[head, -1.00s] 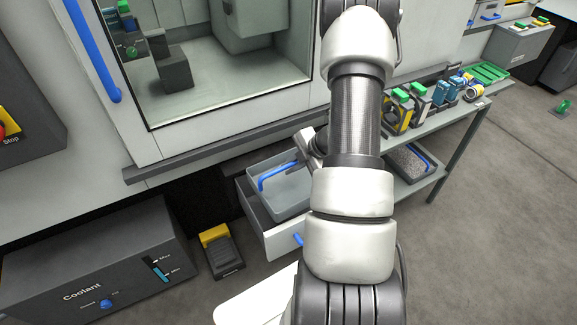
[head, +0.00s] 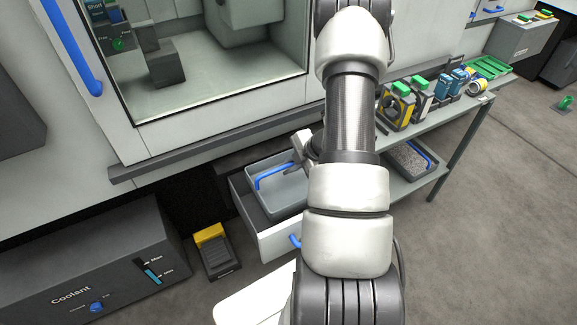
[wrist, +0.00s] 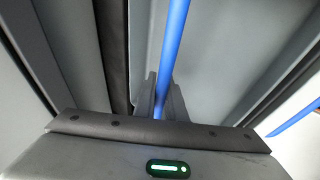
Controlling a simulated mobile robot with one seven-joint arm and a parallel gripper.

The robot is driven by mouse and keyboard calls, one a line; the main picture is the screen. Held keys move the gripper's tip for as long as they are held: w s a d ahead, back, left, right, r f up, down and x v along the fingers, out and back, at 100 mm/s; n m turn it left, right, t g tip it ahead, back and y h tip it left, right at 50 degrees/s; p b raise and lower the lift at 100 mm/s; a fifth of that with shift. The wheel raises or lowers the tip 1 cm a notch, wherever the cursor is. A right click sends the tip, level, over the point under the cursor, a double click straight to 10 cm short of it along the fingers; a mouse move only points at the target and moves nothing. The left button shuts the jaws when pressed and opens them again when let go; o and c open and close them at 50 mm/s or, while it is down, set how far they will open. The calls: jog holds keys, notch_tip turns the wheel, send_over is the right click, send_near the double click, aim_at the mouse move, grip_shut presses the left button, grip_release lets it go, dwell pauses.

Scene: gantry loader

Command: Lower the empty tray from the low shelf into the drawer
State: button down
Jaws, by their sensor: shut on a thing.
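The empty grey tray (head: 288,190) has a blue handle (head: 272,176) across it. It is at the open drawer (head: 280,240), within or just above its walls; I cannot tell whether it rests on the drawer floor. My gripper (head: 301,160) is shut on the tray's handle, partly hidden behind my arm in the head view. In the wrist view, the fingers of my gripper (wrist: 161,98) close around the blue handle (wrist: 174,40), with the tray's grey inside (wrist: 225,50) beyond. The drawer's blue pull (wrist: 295,121) shows at right.
A low shelf (head: 400,192) at right bears another tray of grey chips (head: 408,160). Above it, a bench (head: 455,112) carries several parts. A machine ledge (head: 200,152) overhangs behind the drawer. A yellow-black pedal (head: 213,250) and the coolant box (head: 90,260) stand at left.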

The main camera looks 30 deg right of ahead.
jog(key=shift+f+b, duration=1.55)
jog(key=shift+f, duration=0.3)
jog(key=shift+f+b, duration=2.35)
jog(key=shift+f, duration=1.15)
jog(key=shift+f, duration=0.45)
jog(key=c, duration=1.7)
grip_release()
jog(key=shift+c, duration=0.2)
jog(key=p+v, duration=0.5)
jog(key=v, duration=1.2)
jog(key=shift+r+p, duration=0.2)
jog(key=shift+p, duration=0.15)
jog(key=shift+r, duration=0.1)
